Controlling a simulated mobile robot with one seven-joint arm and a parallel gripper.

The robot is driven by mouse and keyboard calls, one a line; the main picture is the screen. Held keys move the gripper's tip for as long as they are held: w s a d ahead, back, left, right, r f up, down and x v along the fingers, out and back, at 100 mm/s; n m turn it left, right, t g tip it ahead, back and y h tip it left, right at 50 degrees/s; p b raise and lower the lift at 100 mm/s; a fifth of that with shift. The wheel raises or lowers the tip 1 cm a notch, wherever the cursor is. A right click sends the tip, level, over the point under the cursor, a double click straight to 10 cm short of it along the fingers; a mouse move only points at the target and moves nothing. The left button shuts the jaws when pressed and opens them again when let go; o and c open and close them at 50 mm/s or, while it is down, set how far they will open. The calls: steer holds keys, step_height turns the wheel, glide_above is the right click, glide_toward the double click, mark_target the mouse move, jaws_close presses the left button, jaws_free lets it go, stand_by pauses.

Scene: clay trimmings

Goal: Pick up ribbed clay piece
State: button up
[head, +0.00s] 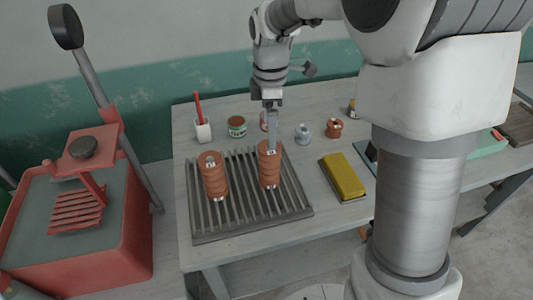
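The right ribbed clay piece (268,168) looks alike. My gripper (271,148) points straight down at the top of the right piece, and its fingertips overlap that top in the picture. I cannot tell whether the fingers touch the clay or how far apart they are. The left piece is clear of my gripper.
Behind the rack stand a white cup (203,132) with a red tool, a green-labelled tin (237,127), a grey spool-like piece (303,134) and a small brown clay piece (334,129). A yellow block (343,174) lies right of the rack. A red machine (85,230) stands left of the table.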

mark_target(269, 166)
step_height(269, 166, down, 15)
steer(key=shift+w+r+p, duration=0.1)
steer(key=shift+p, duration=0.25)
jaws_close()
stand_by(0.6)
